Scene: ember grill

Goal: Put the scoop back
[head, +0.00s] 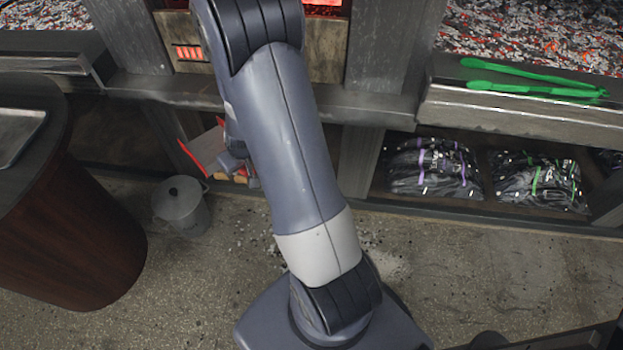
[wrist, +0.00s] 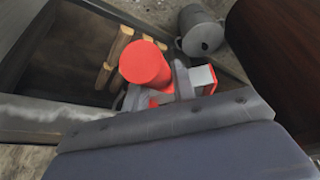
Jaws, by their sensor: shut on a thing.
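The red scoop (head: 205,148) is in front of the low opening under the grill, left of my arm in the head view. In the wrist view its round red end (wrist: 145,63) points up at the camera, and a smaller red part shows lower down between the fingers. My gripper (wrist: 156,95) is shut on the scoop; in the head view my gripper (head: 240,162) is partly hidden behind my forearm. I cannot tell whether the scoop touches the shelf or the logs.
Split logs (wrist: 118,50) lie in the low compartment beside the scoop. A grey lidded bucket (head: 182,205) stands on the floor to the left, near a round dark wood table (head: 75,240). Green tongs (head: 530,84) lie on the right ledge above bagged charcoal (head: 432,168).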

